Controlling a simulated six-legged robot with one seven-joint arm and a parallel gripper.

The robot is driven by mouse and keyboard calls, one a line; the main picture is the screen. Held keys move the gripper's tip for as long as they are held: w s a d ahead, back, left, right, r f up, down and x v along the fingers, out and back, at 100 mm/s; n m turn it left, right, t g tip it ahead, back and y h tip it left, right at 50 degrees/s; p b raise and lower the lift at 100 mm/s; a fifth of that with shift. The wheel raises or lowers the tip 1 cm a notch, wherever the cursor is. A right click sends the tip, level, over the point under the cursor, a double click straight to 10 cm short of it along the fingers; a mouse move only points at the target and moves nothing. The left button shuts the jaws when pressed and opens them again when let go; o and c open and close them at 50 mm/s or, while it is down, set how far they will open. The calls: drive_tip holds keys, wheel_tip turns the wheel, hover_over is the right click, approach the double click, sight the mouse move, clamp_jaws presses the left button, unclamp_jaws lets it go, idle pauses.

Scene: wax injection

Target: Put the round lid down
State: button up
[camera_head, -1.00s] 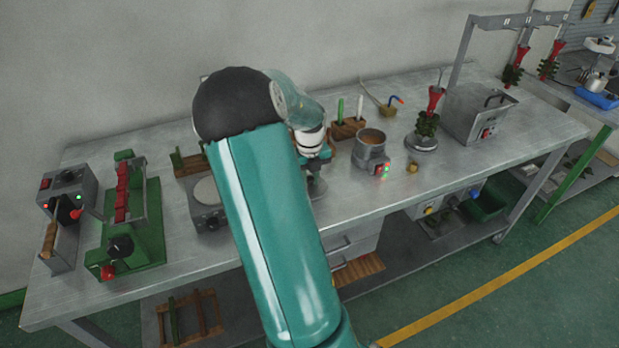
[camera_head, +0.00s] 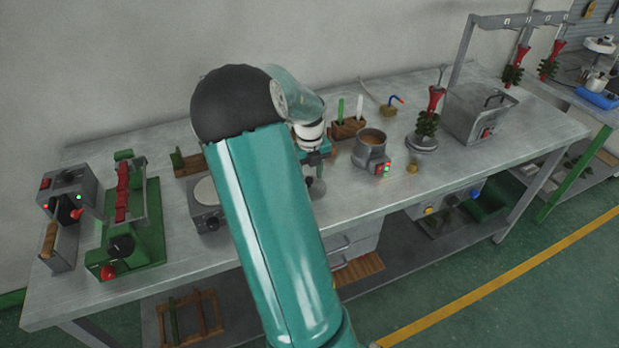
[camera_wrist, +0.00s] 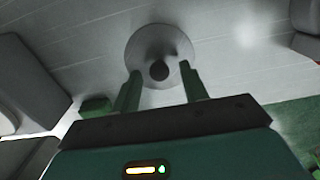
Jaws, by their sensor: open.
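The round lid (camera_wrist: 146,45) is a grey disc with a dark knob, lying on the metal tabletop in the wrist view. In the head view a small part of the lid (camera_head: 317,190) shows beside my arm, which hides the rest. My gripper (camera_wrist: 160,84) is open, with its two green fingers apart on either side of the knob in the picture. I see no finger touching the knob. In the head view the gripper (camera_head: 316,160) is above the lid and partly hidden.
A wax pot (camera_head: 371,150) with a lit control box stands right of the lid. A hotplate (camera_head: 207,212) is left of my arm, and a green clamp machine (camera_head: 125,235) is further left. A wooden block with tools (camera_head: 346,128) is behind. The front table strip on the right is clear.

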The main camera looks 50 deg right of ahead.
sight(310, 179)
wheel_tip(310, 179, up, 10)
drive_tip(key=w+a+r+n+t+y, duration=0.1)
drive_tip(key=a+r+n, duration=0.3)
drive_tip(key=a+n, duration=0.65)
drive_tip(key=w+a+r+n+t, duration=0.1)
drive_tip(key=a+r+n+t, duration=0.15)
drive_tip(key=a+n, duration=0.8)
drive_tip(key=s+a+r+n, duration=0.1)
drive_tip(key=s+a+n, duration=0.2)
drive_tip(key=a+n, duration=0.3)
drive_tip(key=s+a+r+n+t, duration=0.1)
drive_tip(key=s+a+n, duration=0.2)
drive_tip(key=a+n, duration=0.4)
drive_tip(key=s+a+n+t+h, duration=0.1)
drive_tip(key=s+a+n, duration=0.2)
drive_tip(key=a+n, duration=0.4)
drive_tip(key=shift+s+a+r+n, duration=0.2)
drive_tip(key=shift+s+r+n, duration=0.2)
drive_tip(key=shift+n, duration=0.2)
drive_tip(key=shift+d, duration=0.2)
